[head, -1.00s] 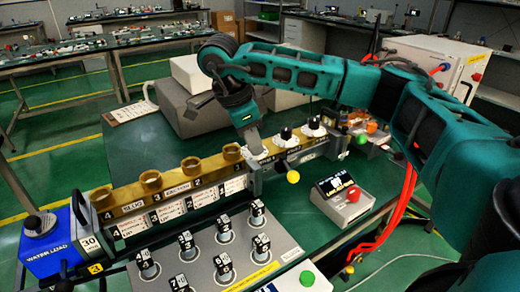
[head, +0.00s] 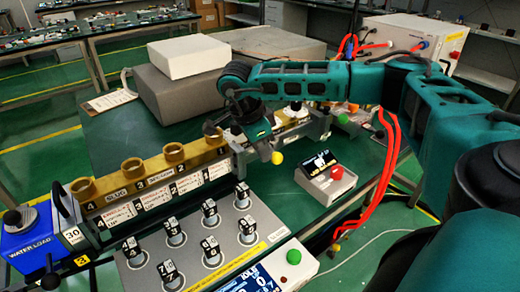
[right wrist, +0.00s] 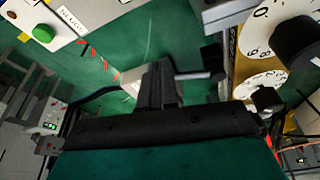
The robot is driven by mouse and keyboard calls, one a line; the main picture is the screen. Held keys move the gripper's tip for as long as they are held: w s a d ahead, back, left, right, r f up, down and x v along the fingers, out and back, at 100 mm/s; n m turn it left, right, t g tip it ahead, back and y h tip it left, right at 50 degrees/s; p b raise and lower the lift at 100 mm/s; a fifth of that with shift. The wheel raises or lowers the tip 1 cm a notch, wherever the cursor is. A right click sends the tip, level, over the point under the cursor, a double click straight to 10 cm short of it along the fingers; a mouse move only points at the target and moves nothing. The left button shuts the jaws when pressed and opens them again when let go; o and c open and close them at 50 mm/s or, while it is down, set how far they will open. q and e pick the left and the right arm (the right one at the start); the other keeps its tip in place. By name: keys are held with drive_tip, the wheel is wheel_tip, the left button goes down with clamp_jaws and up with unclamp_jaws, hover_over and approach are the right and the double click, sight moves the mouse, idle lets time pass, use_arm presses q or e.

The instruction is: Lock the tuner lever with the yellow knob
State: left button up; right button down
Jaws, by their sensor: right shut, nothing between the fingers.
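The yellow knob (head: 277,158) shows in the head view at the front of the brass waveguide (head: 208,152), on the tuner lever. My right gripper (head: 266,150) is shut and empty, its tip right beside the knob. I cannot tell whether they touch. In the right wrist view my right gripper (right wrist: 160,80) is shut, and a grey rod (right wrist: 193,75), which looks like the lever, runs up to its fingers. The knob is hidden in that view. White numbered dials (right wrist: 262,30) with black knobs stand to the right. My left gripper is not in view.
A small control box (head: 325,180) with a red button stands right of the knob. A grey panel of small black-topped knobs (head: 190,245) lies in front, beside a box with a green button (head: 294,257).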

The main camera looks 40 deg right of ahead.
sight(279, 156)
drive_tip(key=s+d+n, duration=0.1)
drive_tip(key=n, duration=0.1)
drive_tip(key=s+d+n+t, duration=0.1)
drive_tip(key=n, duration=0.1)
drive_tip(key=shift+s+d+n, duration=0.1)
drive_tip(key=shift+d+n, duration=0.2)
drive_tip(key=shift+d, duration=0.05)
drive_tip(key=shift+s+d+n+t, duration=0.2)
drive_tip(key=shift+d+n+t, duration=0.15)
drive_tip(key=shift+d+n, duration=0.55)
drive_tip(key=shift+s+d+n+t, duration=0.15)
drive_tip(key=shift+d+n+t, duration=0.2)
drive_tip(key=shift+d+n, duration=0.55)
drive_tip(key=shift+a, duration=0.1)
